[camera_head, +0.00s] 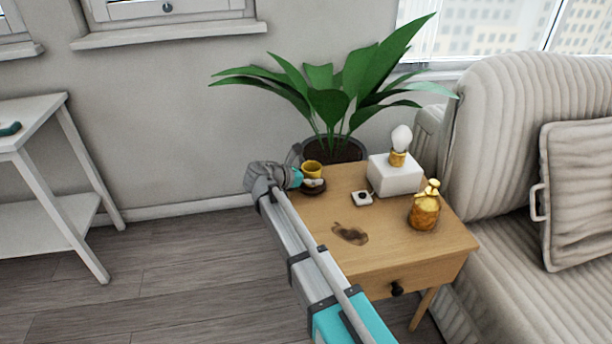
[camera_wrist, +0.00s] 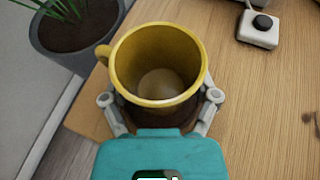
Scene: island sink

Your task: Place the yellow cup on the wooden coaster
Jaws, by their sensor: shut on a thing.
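The yellow cup (camera_head: 312,168) is upright over the back left corner of the wooden side table. In the wrist view the cup (camera_wrist: 124,66) is empty, with its handle toward the upper left. My gripper (camera_wrist: 160,97) is shut on the cup, one finger on each side; in the head view my gripper (camera_head: 309,181) reaches it from the left. The dark brown wooden coaster (camera_head: 315,190) shows directly beneath the cup. I cannot tell whether the cup touches it. Most of the coaster is hidden by the cup and gripper.
The side table (camera_head: 390,240) also holds a white box-shaped lamp (camera_head: 394,178), a small white device with a black knob (camera_head: 362,198) and a golden pineapple-shaped jar (camera_head: 425,210). A potted plant (camera_head: 335,105) stands behind, and a sofa (camera_head: 490,130) is at the right.

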